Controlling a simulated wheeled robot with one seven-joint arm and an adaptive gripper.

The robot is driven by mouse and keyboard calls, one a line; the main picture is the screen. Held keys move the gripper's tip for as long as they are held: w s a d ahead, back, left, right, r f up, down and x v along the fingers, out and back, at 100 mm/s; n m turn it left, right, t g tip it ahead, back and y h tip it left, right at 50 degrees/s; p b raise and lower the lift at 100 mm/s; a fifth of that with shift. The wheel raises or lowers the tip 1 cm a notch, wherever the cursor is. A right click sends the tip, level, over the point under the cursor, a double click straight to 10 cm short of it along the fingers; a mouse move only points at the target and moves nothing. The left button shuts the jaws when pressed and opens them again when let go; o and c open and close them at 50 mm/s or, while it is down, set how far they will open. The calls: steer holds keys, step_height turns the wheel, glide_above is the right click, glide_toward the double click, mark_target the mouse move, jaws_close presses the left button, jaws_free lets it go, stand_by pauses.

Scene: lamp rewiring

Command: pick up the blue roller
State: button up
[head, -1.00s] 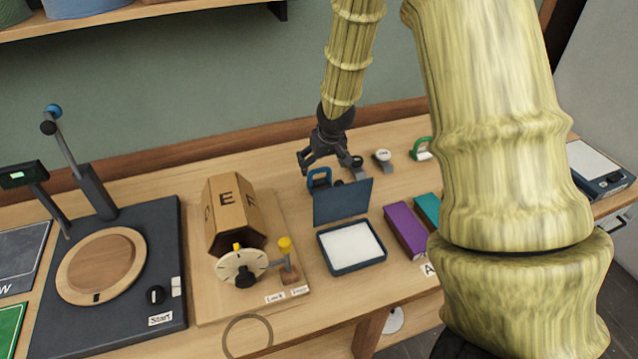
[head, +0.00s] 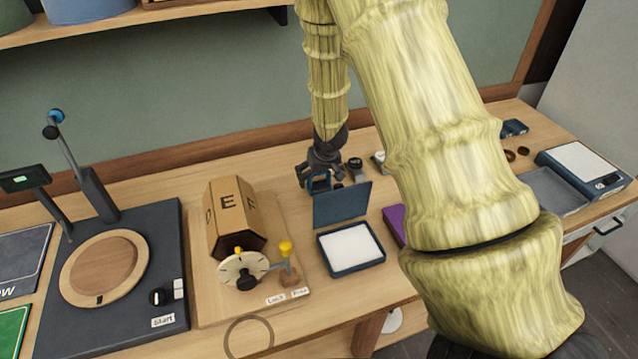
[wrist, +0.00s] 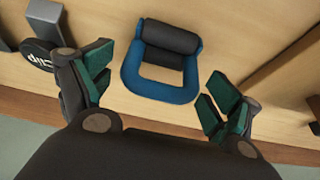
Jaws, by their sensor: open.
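The blue roller (wrist: 160,83) has a blue U-shaped frame with a dark cylinder across it. It lies on the wooden table in the wrist view, between and beyond my open fingers. My gripper (wrist: 160,75) is open and empty, one green-padded finger to each side of the roller, apart from it. In the head view my gripper (head: 322,168) hangs low over the table, behind the upright blue lid. The roller (head: 320,182) is partly hidden there by the gripper and the lid.
An ink pad box (head: 351,270) stands in front with its blue lid (head: 342,204) raised. A lettered wooden drum (head: 232,215) is to the left. A round piece marked "Clip" (wrist: 38,56) lies left in the wrist view. A wall runs behind the table.

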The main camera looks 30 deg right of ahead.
mark_target(318, 181)
steer(key=shift+p+x, duration=0.3)
steer(key=shift+x, duration=1.05)
steer(key=c, duration=1.1)
steer(key=shift+r, duration=0.15)
steer(key=shift+r+b, duration=0.8)
steer(key=shift+r, duration=4.1)
